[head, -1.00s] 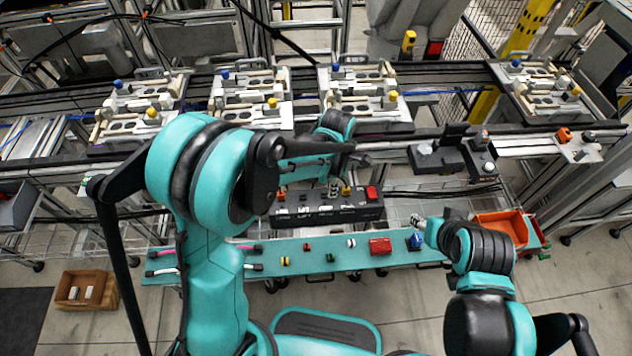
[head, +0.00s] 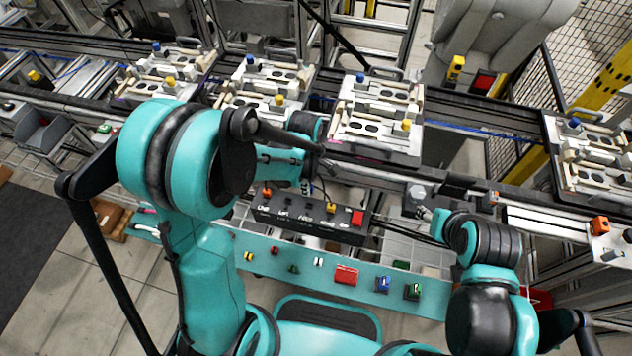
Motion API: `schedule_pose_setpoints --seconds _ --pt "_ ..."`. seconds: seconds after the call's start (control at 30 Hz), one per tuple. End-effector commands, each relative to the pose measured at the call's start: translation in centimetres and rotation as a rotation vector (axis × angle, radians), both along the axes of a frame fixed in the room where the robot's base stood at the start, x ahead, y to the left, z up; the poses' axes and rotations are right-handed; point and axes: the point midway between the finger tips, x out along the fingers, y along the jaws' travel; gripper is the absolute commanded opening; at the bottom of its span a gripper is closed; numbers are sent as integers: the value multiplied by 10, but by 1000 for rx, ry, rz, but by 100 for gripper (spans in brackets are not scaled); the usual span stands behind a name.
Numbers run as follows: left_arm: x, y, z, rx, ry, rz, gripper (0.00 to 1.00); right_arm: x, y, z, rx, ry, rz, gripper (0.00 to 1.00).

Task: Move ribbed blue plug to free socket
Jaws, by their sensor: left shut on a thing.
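A black socket panel (head: 312,223) with printed labels stands behind the teal shelf. It carries an orange plug (head: 267,193), a yellow plug (head: 331,208) and a red button (head: 357,217). My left gripper (head: 305,188) points down right over the panel, between the orange and yellow plugs. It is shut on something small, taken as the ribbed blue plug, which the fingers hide. I cannot tell whether it sits in a socket. My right gripper (head: 423,212) is right of the panel, apart from it; its fingers are too small to read.
White pallet fixtures (head: 378,115) stand on the conveyor behind. Thin dark cables run near the panel.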

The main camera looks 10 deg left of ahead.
Motion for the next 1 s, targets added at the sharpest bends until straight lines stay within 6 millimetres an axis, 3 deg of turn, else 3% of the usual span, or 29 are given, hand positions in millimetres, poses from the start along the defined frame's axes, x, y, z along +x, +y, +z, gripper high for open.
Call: schedule_pose_setpoints --seconds 0.27,0.7,1.0 --pt "0 0 -16 0 0 -1 0 0 0 -12 0 0 0 47" --pt "0 0 -61 0 0 0 0 0 0 -48 0 0 0 47" --pt "0 0 -69 0 0 0 0 0 0 -55 0 0 0 47"
